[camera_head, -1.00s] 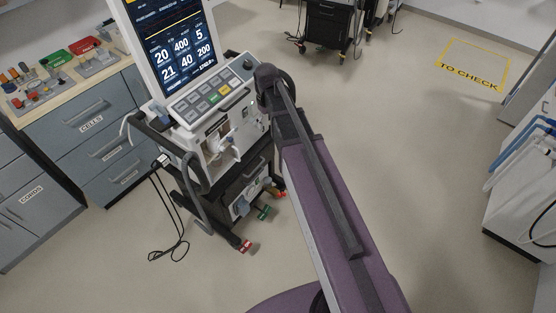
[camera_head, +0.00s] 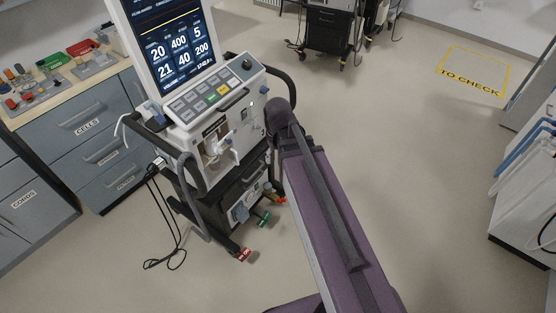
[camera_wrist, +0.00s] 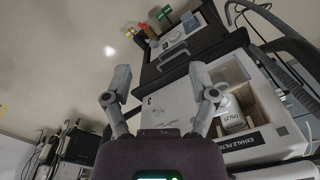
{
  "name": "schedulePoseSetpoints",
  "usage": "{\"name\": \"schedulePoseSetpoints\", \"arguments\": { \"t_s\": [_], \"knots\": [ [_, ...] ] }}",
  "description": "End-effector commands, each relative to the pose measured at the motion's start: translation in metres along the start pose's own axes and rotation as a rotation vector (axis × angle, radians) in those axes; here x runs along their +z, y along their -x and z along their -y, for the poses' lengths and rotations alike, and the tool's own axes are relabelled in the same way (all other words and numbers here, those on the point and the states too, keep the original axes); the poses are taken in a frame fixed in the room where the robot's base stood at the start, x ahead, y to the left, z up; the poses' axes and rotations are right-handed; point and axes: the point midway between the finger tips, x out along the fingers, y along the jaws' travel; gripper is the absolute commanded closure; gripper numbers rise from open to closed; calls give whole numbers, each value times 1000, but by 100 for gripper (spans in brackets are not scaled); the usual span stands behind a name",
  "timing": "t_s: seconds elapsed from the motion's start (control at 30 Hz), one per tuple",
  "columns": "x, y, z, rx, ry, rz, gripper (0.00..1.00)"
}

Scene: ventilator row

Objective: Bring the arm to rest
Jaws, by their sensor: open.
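My arm (camera_head: 335,205) reaches up from the bottom of the head view, its far end low in front of the right side of a ventilator (camera_head: 215,110). My gripper is hidden behind the arm there. In the wrist view my gripper (camera_wrist: 161,82) is open, its two fingers wide apart with nothing between them. The ventilator also shows in the wrist view, tilted, with its exhale filter recess (camera_wrist: 238,98) to the right of the fingers. I cannot tell how far the fingers are from it.
A drawer cabinet (camera_head: 85,125) with coloured parts on top stands at the left. A second cart (camera_head: 325,30) stands at the back. Blue hoses (camera_head: 525,145) hang at the right. A yellow "TO CHECK" floor mark (camera_head: 470,88) lies at the upper right. Open floor spreads right of my arm.

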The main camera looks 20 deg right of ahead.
Motion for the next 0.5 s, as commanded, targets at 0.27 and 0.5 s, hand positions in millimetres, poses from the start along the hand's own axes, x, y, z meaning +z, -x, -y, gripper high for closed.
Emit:
{"name": "schedulePoseSetpoints", "arguments": {
  "t_s": [0.27, 0.5],
  "knots": [
    [4, -2, 0, 0, -10, 0, 25],
    [7, -2, 0, 0, -14, 0, 25]
  ]
}}
